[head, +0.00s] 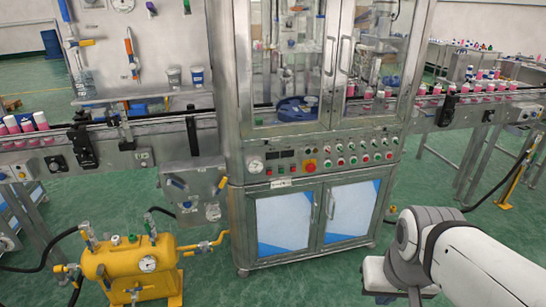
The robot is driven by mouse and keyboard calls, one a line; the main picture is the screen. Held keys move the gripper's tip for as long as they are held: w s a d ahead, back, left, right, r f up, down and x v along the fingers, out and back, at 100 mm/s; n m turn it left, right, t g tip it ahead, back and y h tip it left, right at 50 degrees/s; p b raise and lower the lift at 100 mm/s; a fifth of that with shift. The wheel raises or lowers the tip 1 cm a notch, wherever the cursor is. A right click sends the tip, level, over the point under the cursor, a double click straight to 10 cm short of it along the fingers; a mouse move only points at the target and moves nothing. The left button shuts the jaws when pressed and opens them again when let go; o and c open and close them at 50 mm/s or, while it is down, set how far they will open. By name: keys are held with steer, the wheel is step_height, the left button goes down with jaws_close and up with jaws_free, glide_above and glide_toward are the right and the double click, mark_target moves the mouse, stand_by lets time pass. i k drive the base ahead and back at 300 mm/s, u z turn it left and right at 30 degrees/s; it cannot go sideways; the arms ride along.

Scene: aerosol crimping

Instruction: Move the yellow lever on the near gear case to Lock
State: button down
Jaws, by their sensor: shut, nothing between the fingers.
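A grey metal case (192,176) is mounted below the conveyor, against the left side of the steel cabinet. A small yellow lever (222,182) sticks up at its right side, and a blue handle (178,183) is on its front. The case looks like the gear case, but its markings, including any Lock label, are too small to read. My white arm reaches in from the lower right, well apart from the case, with the cabinet between them. My gripper's fingers do not show in this view.
The steel crimping cabinet (236,160) stands in the middle with a button panel (320,158). A yellow tank (125,262) with gauges, valves and hoses stands on the floor at lower left. Conveyors (490,96) run to both sides. Green floor (215,270) is clear before the cabinet.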

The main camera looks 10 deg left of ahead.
mark_target(216, 193)
steer(key=u, duration=0.05)
steer(key=i, duration=1.25)
steer(key=u, duration=0.7)
steer(key=k, duration=0.75)
steer(key=u, duration=0.1)
steer(key=i, duration=0.8)
steer(key=z, duration=0.05)
